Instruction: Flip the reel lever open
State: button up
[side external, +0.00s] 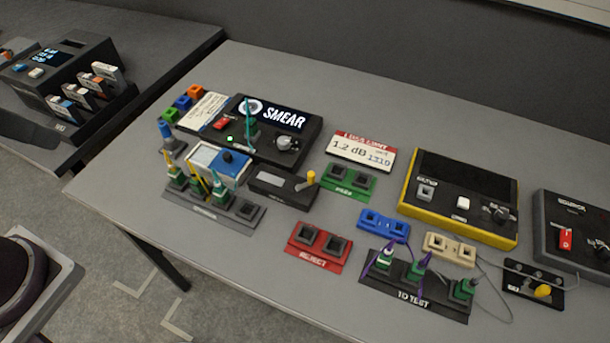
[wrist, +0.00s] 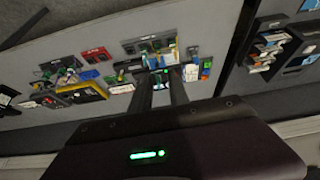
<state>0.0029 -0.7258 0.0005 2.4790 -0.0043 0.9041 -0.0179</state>
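No part is labelled as the reel lever. A blue-and-white box (side external: 217,163) with a dark blue knob (side external: 231,158) on top sits on the table, left of centre. A low black block (side external: 280,188) to its right has a yellow-tipped lever (side external: 311,178) standing upright at its right end. I cannot tell which of these is the reel.
A black SMEAR screen unit (side external: 270,130) stands behind the box. A grey holder (side external: 245,208) with green plugs lies in front. A red REJECT holder (side external: 318,252), a TO TEST holder (side external: 410,300) with cables and a yellow-edged box (side external: 460,200) lie to the right.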

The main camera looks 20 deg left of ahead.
jog(key=w+r+n, duration=0.1)
jog(key=w, duration=0.2)
jog(key=w+d+r+n+g, duration=0.1)
jog(key=w, duration=0.2)
jog(key=w+d+r+n+g+h, duration=0.1)
jog(key=w, duration=0.3)
jog(key=shift+w+d, duration=0.1)
jog(key=shift+d, duration=0.15)
grip_shut()
jog(key=w+d+f+n+g, duration=0.1)
jog(key=w+d+f+n, duration=0.1)
jog(key=w, duration=0.4)
jog(key=w+d+f+n+g, duration=0.1)
jog(key=w+d+f+n, duration=0.15)
jog(key=w, duration=0.45)
jog(key=w+d+f+n+g, duration=0.1)
jog(key=w+d+f, duration=0.1)
jog(key=f, duration=0.3)
jog(key=w+d+f+n+g+h, duration=0.1)
jog(key=w+d+f+n, duration=0.1)
jog(key=f, duration=0.4)
jog(key=w+d+f+n, duration=0.2)
jog(key=w+d+f, duration=0.1)
jog(key=w+f, duration=0.3)
jog(key=shift+d+g, duration=0.3)
jog(key=shift+g, duration=0.1)
